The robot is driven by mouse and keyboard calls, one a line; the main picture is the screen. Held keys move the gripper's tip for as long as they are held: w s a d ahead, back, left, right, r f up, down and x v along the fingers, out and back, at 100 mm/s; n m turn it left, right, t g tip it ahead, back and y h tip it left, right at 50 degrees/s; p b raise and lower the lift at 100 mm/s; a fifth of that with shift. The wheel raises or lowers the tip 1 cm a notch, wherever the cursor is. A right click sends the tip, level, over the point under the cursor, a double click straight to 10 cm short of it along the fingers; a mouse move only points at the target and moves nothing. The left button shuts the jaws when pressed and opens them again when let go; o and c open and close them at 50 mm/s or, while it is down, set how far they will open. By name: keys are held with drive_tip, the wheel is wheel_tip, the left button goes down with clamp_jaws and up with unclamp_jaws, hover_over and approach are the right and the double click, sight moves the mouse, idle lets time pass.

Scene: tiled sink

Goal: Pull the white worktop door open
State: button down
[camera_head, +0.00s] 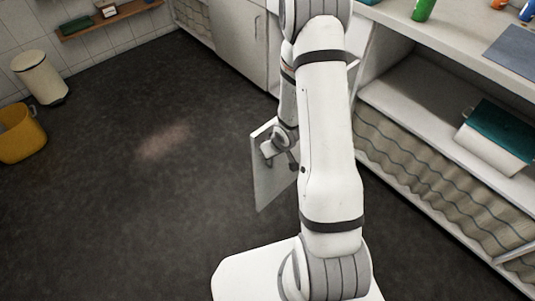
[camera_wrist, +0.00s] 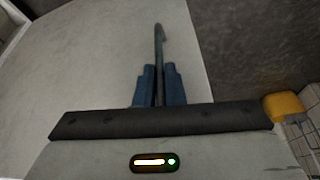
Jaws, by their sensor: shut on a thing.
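The white worktop door (camera_head: 268,190) stands out from the cabinet front, swung well open over the dark floor. My arm hides its inner side and hinge edge in the head view. In the wrist view the door is the broad pale panel (camera_wrist: 90,65). A thin dark handle (camera_wrist: 159,40) stands on it. My gripper (camera_wrist: 160,84) has its blue fingers shut on this handle, one on each side. In the head view the wrist is at the door, partly hidden by my arm.
The worktop (camera_head: 455,40) runs along the right, with an open shelf, a green-covered box (camera_head: 495,135) and a pleated curtain (camera_head: 415,165) below. A yellow bucket (camera_head: 20,135) and a cream bin (camera_head: 40,78) stand at the far left. The dark floor (camera_head: 140,200) left of the door is clear.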

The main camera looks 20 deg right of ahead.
drive_tip(key=c, duration=1.7)
unclamp_jaws()
drive_tip(key=shift+w+d+r, duration=0.1)
drive_tip(key=shift+w+d, duration=0.25)
drive_tip(key=shift+w, duration=0.15)
drive_tip(key=shift+c, duration=0.2)
drive_tip(key=shift+o, duration=1.1)
drive_tip(key=shift+s+a, duration=0.1)
drive_tip(key=shift+a, duration=0.05)
drive_tip(key=p+v, duration=0.3)
drive_tip(key=v, duration=0.4)
drive_tip(key=shift+s+r, duration=0.2)
drive_tip(key=shift+r, duration=0.1)
